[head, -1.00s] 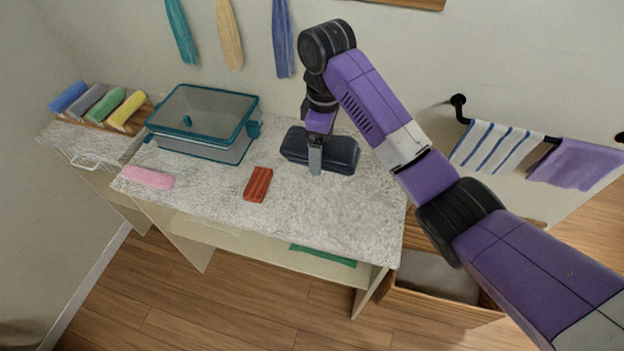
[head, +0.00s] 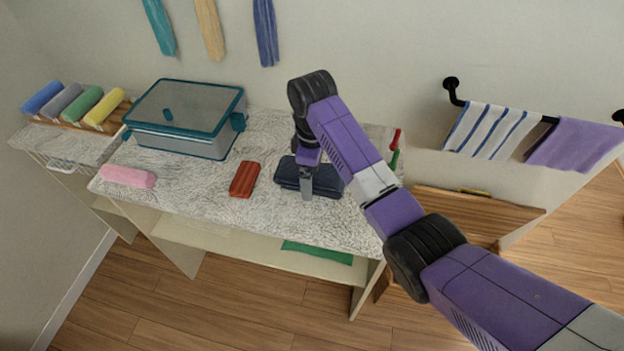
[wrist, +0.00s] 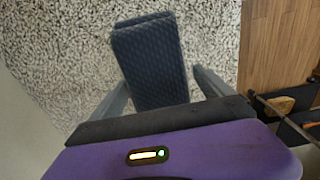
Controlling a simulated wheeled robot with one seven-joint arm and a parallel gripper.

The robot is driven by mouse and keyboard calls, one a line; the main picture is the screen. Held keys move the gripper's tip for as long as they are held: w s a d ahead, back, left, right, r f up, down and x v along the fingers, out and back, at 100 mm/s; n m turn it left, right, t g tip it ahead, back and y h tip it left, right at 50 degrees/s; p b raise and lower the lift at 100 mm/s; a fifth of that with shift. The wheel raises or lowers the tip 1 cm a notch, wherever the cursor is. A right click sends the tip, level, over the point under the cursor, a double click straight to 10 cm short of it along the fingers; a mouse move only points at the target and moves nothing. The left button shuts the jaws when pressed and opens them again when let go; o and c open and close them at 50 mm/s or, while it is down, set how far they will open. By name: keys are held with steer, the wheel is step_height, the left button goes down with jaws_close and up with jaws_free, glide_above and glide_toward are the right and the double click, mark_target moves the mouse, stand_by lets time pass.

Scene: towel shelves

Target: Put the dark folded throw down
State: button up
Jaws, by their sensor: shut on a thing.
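The dark folded throw (head: 325,179) is a navy, flat, rounded bundle low over the speckled countertop (head: 210,205). It seems to lie on or just above the top; I cannot tell if it touches. My gripper (head: 307,190) points down with its fingers at the throw's sides, shut on it. In the wrist view the throw (wrist: 150,55) shows a quilted weave and layered folds between the fingers (wrist: 163,88). The speckled surface is behind it. My gripper's body hides the throw's near end there.
A red folded cloth (head: 244,179) lies left of the throw, a pink roll (head: 127,176) farther left. A teal-rimmed clear bin (head: 180,150) stands behind. Small red (head: 396,138) and green (head: 394,160) items are near the right edge. A green cloth (head: 317,253) lies on the lower shelf.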

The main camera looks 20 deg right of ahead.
steer(key=shift+f, duration=1.1)
steer(key=shift+f, duration=0.15)
steer(key=o, duration=1.5)
steer(key=shift+c, duration=0.2)
step_height(320, 180, up, 11)
steer(key=shift+p, duration=1.2)
steer(key=shift+r+p, duration=0.6)
steer(key=shift+r, duration=0.05)
